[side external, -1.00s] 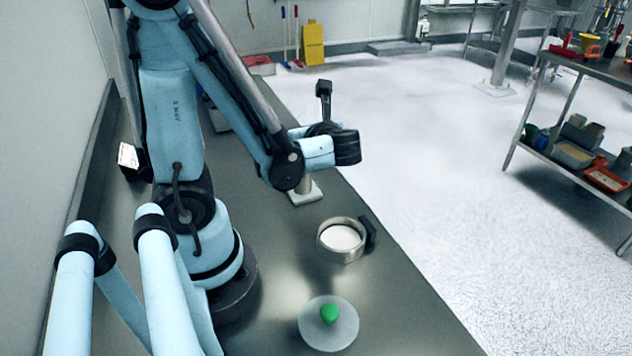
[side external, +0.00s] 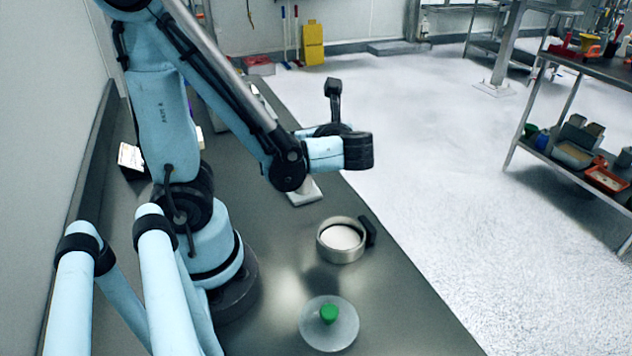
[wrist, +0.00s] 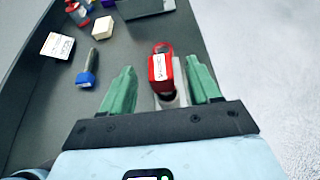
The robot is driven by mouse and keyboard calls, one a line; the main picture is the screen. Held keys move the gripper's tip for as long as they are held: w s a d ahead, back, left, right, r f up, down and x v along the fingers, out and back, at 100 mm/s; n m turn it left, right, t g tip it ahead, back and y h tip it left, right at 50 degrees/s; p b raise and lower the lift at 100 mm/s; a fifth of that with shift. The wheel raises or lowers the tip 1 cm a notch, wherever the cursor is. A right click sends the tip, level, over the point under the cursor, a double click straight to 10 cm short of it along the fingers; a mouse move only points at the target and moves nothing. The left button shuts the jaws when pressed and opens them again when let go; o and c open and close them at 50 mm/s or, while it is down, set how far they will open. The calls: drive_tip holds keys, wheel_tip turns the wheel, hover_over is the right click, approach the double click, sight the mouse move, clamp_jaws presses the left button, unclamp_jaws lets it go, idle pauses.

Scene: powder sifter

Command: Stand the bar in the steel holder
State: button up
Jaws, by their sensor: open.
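In the wrist view my gripper (wrist: 161,66) is open, with its two green fingers apart. A red piece with a white label (wrist: 160,67) stands between the fingers, with gaps on both sides; I cannot tell for certain that it is the bar. Pale steel, apparently the steel holder (wrist: 180,97), shows below and beside it. In the side external view the holder's flat base (side external: 304,196) stands on the bench under my wrist, and my fingers are hidden there. A blue block with a short metal rod (wrist: 88,69) lies on the bench to the left in the wrist view.
A round steel sieve (side external: 342,240) with white powder and a clear disc with a green knob (side external: 329,314) stand nearer on the bench. A labelled white box (wrist: 58,45) and a cream block (wrist: 103,27) lie left in the wrist view. The bench edge is close on the right.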

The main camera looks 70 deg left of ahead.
drive_tip(key=v, duration=0.8)
wheel_tip(320, 180, down, 5)
drive_tip(key=w+d+n+t+h, duration=0.2)
drive_tip(key=n+t+h, duration=0.1)
drive_tip(key=n+h, duration=0.45)
drive_tip(key=w+d+r+n+t+h, duration=0.2)
drive_tip(key=w+d+n+t+h, duration=0.2)
drive_tip(key=n, duration=0.6)
drive_tip(key=shift+d+h, duration=0.2)
drive_tip(key=shift+h, duration=0.75)
drive_tip(key=shift+n, duration=0.25)
